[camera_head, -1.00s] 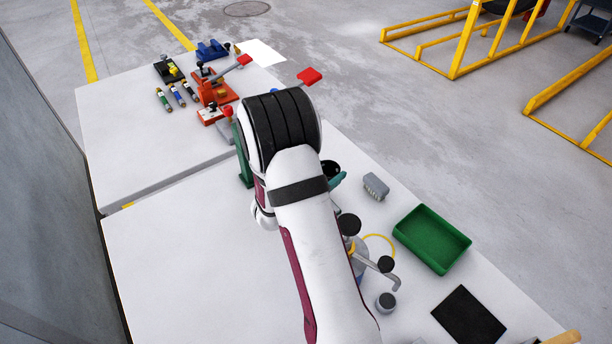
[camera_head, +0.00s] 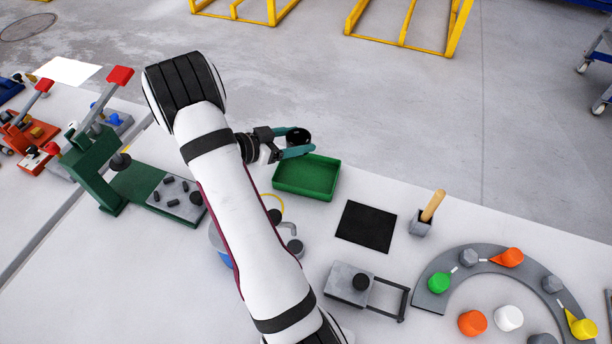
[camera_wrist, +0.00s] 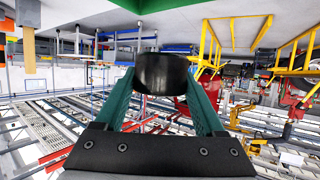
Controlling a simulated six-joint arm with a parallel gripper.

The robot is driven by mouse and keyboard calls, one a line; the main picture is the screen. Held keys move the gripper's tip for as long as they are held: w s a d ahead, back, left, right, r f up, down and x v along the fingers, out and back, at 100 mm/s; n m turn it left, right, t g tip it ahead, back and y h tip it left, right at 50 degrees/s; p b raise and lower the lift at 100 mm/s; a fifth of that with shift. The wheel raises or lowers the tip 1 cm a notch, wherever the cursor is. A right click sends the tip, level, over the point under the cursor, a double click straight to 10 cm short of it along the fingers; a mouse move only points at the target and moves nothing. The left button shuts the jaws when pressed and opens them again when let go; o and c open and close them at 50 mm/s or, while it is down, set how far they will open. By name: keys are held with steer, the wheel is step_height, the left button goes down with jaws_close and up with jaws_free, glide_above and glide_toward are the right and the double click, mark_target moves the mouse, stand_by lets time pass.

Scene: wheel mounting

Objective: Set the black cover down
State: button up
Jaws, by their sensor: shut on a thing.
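The black cover (camera_head: 297,136) is a dark round piece held between the teal fingers of my gripper (camera_head: 296,142). In the wrist view the black cover (camera_wrist: 161,72) sits between the two fingertips, its dark side facing the camera. My gripper is shut on it. In the head view it shows just beyond the far edge of the green tray (camera_head: 306,179), apparently raised above the table. The exact height cannot be told. The flat black square mat (camera_head: 366,227) lies on the table to the right of the tray.
A grey block with a wooden-handled tool (camera_head: 428,215) stands right of the mat. A grey fixture (camera_head: 350,283) and a curved grey rack with coloured knobs (camera_head: 470,262) are at the front right. A green press (camera_head: 95,165) stands at left. My arm hides part of the table.

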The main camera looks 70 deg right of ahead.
mark_target(305, 178)
steer(key=shift+s+d+f+m+g+y, duration=0.1)
steer(key=shift+s+f+m+g+y, duration=0.5)
steer(key=shift+s+f, duration=0.6)
step_height(305, 178, down, 8)
steer(key=shift+w+f, duration=0.1)
steer(key=shift+f, duration=0.05)
steer(key=shift+f, duration=0.1)
